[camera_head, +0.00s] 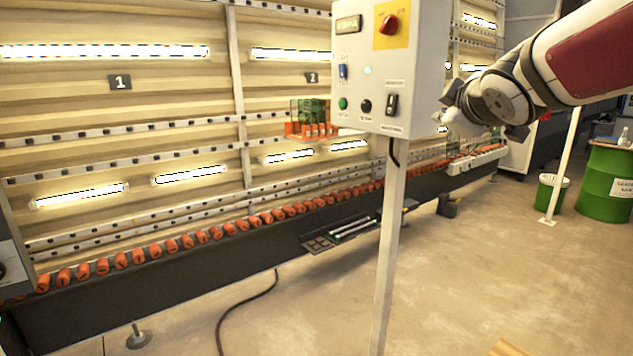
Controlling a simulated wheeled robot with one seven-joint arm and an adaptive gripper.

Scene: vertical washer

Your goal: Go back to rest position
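My arm, white and dark red, reaches in from the upper right. Its end with my gripper (458,118) is beside the right edge of the grey control box (375,100). The fingers are small, partly behind the box's edge and hard to make out, so I cannot tell whether they are open or shut. The box has a red knob (389,24) on a yellow plate, a blue switch (343,71), a green button (342,103), a black knob (365,106) and a dark switch (391,104).
The box stands on a thin post (388,250). Behind it is the lit washer with orange rollers (201,237) along a dark rail (180,275). A green barrel (606,184) and a small green bin (551,193) stand at right. A cable (243,297) lies on the floor. Floor at lower right is mostly clear.

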